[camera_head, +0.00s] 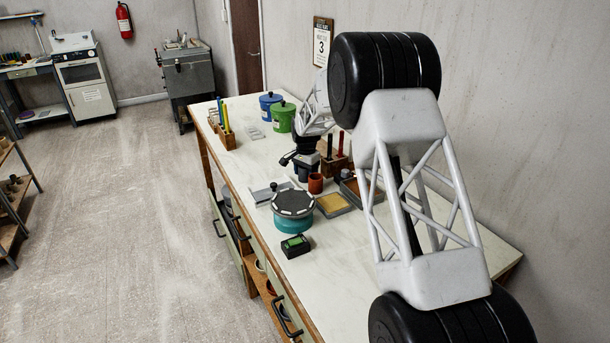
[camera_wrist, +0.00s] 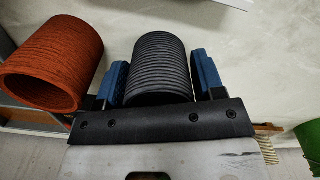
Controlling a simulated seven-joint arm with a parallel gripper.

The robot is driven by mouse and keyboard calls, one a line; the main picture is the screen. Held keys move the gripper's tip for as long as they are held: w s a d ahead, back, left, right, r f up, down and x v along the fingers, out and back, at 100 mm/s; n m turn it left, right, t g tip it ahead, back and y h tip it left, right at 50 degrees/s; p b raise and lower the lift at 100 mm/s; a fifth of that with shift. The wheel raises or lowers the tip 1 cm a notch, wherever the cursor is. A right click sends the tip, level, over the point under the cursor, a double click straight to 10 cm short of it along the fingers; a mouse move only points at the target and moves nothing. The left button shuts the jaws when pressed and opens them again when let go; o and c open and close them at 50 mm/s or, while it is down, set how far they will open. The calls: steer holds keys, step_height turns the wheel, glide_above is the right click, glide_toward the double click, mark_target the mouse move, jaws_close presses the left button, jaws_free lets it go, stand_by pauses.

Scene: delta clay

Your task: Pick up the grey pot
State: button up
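The grey pot (camera_wrist: 160,65) is a dark, ribbed cylinder between my gripper's two blue finger pads in the wrist view. My gripper (camera_wrist: 162,72) has one pad on each side of it, very close to its wall. I cannot tell whether the pads press on it. The pot's near rim is hidden by the gripper's black bar. In the head view, the grey pot (camera_head: 303,173) shows small and dark below my gripper (camera_head: 300,163), at the worktop. I cannot tell whether it touches the surface.
A terracotta pot (camera_wrist: 55,60) stands close on the left in the wrist view. On the worktop (camera_head: 345,245) are a teal round turntable (camera_head: 293,222), a shallow tray (camera_head: 334,204), a green-and-black box (camera_head: 295,246), and green (camera_head: 282,118) and blue (camera_head: 269,107) lidded tubs.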

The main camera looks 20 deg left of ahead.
steer(key=c, duration=0.6)
steer(key=shift+r, duration=0.1)
steer(key=shift+r, duration=4.95)
steer(key=shift+d, duration=0.1)
steer(key=s+d, duration=0.1)
steer(key=d, duration=0.6)
steer(key=s+d+f, duration=0.1)
steer(key=d, duration=0.6)
steer(key=s+d, duration=0.2)
steer(key=d, duration=0.5)
steer(key=shift+s+d+f, duration=0.1)
steer(key=shift+d+f, duration=0.25)
steer(key=shift+d, duration=0.05)
